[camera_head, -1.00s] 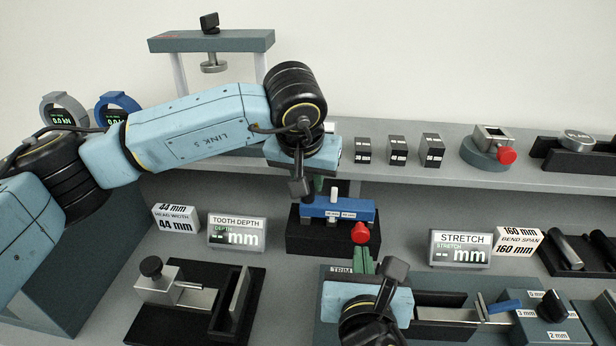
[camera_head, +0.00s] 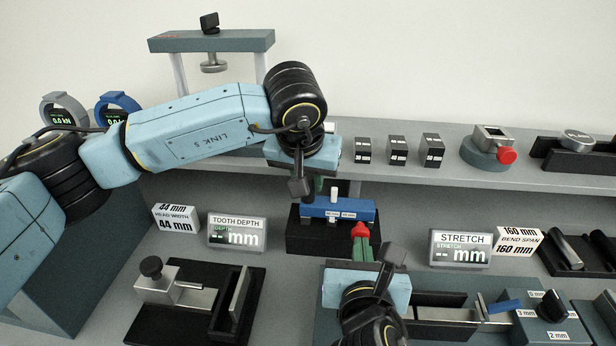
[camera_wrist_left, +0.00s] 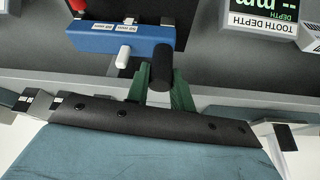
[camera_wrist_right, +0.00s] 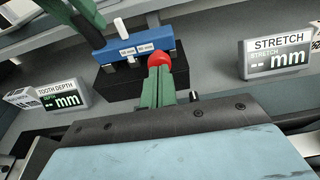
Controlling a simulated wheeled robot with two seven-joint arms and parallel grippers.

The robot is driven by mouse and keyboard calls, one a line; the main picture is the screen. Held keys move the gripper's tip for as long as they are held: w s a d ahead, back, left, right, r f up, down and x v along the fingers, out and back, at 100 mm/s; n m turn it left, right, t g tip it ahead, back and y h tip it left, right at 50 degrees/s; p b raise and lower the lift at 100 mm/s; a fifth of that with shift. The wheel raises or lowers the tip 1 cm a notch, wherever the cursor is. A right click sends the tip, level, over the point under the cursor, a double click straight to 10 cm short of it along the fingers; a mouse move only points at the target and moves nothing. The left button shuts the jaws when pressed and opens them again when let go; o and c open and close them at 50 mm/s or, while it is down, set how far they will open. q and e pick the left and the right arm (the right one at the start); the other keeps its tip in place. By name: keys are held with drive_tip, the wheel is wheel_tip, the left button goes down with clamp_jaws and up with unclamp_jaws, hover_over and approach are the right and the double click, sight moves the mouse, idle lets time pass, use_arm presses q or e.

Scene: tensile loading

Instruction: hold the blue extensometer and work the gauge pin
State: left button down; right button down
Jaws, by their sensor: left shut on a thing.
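The blue extensometer (camera_head: 338,209) lies level on a black block (camera_head: 312,239), with a white pin (camera_head: 334,193) standing up from it. My left gripper (camera_wrist_left: 164,92) reaches it from behind; its green fingers close around a dark cylinder (camera_wrist_left: 162,65) beside the blue body. The head view mostly hides these fingers behind the left wrist. A red knob (camera_head: 360,230) is at the front right of the extensometer; I take it for the gauge pin's head. My right gripper (camera_wrist_right: 157,84) has its green fingers at this knob, overlapping part of it. Whether they grip it is unclear.
The tooth depth display (camera_head: 237,231) stands left and the stretch display (camera_head: 460,249) right. A black-based clamp fixture (camera_head: 195,300) is at the front left. A grey shelf (camera_head: 460,170) with small black blocks runs behind. My left arm crosses the upper left.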

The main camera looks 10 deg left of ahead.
use_arm(q)
drive_tip(key=shift+s+f, duration=0.15)
drive_tip(key=shift+f, duration=0.1)
use_arm(e)
drive_tip(key=shift+r+x, duration=0.2)
drive_tip(key=shift+x, duration=0.7)
drive_tip(key=s+r, duration=0.4)
drive_tip(key=s, duration=0.1)
idle(0.7)
use_arm(q)
drive_tip(key=c, duration=1.3)
unclamp_jaws()
drive_tip(key=shift+o, duration=0.8)
drive_tip(key=shift+r, duration=0.2)
use_arm(e)
drive_tip(key=shift+w, duration=0.1)
